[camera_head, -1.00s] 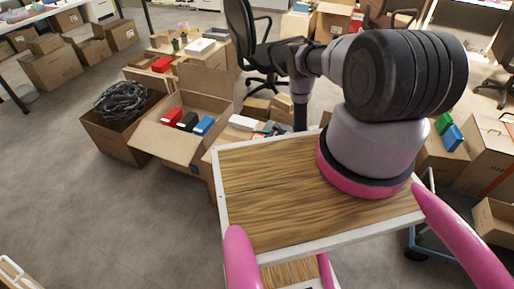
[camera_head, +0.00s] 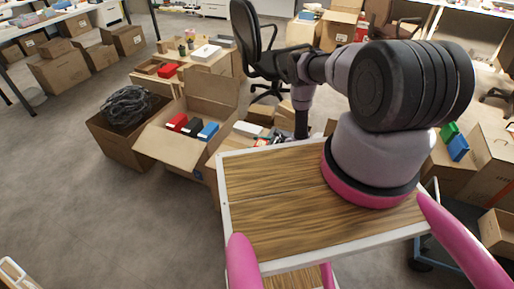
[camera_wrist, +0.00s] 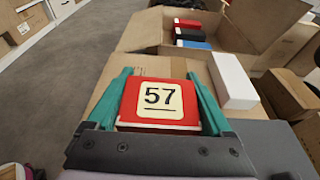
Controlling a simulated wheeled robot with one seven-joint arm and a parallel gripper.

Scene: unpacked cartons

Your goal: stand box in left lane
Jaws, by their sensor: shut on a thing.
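My gripper (camera_wrist: 160,77) is shut on a red box (camera_wrist: 130,98) with a cream label reading 57. One teal finger lies on each side of it. In the head view, the white box (camera_head: 247,128) shows behind my tabletop, and my gripper is mostly hidden there by that tabletop and my arm.
Beyond is another open carton (camera_head: 160,147) with a red box (camera_head: 177,121), a black box (camera_head: 191,127) and a blue box (camera_head: 208,131). A carton of coiled cable (camera_head: 125,106) stands to its left. An office chair (camera_head: 247,38) is behind.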

